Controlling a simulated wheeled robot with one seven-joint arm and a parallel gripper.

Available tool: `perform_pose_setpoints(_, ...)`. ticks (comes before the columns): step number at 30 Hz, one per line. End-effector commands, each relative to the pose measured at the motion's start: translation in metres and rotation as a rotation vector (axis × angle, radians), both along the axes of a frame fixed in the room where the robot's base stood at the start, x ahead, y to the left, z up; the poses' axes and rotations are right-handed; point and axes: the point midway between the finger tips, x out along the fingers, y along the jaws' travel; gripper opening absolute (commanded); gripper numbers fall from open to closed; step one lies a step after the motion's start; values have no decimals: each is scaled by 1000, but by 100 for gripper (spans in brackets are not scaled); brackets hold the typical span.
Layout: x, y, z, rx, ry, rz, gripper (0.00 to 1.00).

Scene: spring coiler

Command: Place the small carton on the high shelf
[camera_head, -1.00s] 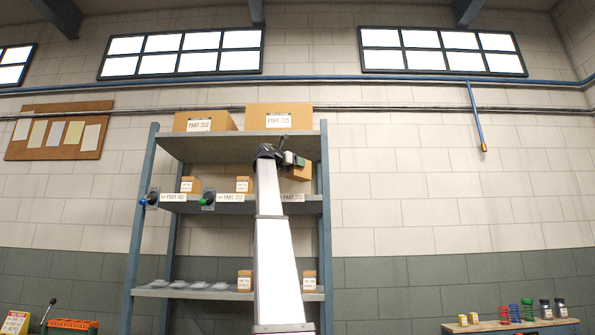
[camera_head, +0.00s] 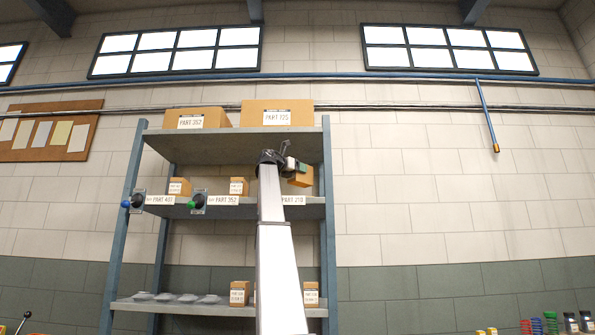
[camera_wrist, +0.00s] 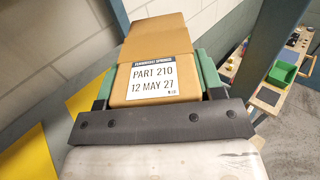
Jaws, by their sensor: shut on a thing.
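A small brown carton (camera_wrist: 155,88) with a white label reading PART 210, 12 MAY 27 is held in my gripper (camera_wrist: 157,72). Green fingers press on both its sides in the wrist view. In the head view the carton (camera_head: 302,178) shows just right of my gripper (camera_head: 293,164). It appears between the middle and top levels of the shelf rack (camera_head: 329,220), near the right post. The middle shelf (camera_head: 316,203) carries a PART 210 tag below the carton. My arm hides part of this shelf, and whether the carton is over it I cannot tell.
Two large cartons (camera_head: 197,118) (camera_head: 278,112) sit on the top shelf (camera_head: 230,146). The bottom shelf (camera_head: 190,308) holds grey discs and cartons.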

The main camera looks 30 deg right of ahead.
Motion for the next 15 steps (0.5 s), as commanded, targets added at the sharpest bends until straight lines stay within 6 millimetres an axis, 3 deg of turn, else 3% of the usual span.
perform_pose_setpoints(15, -1, 0, -47, -2, 0, 0, 13)
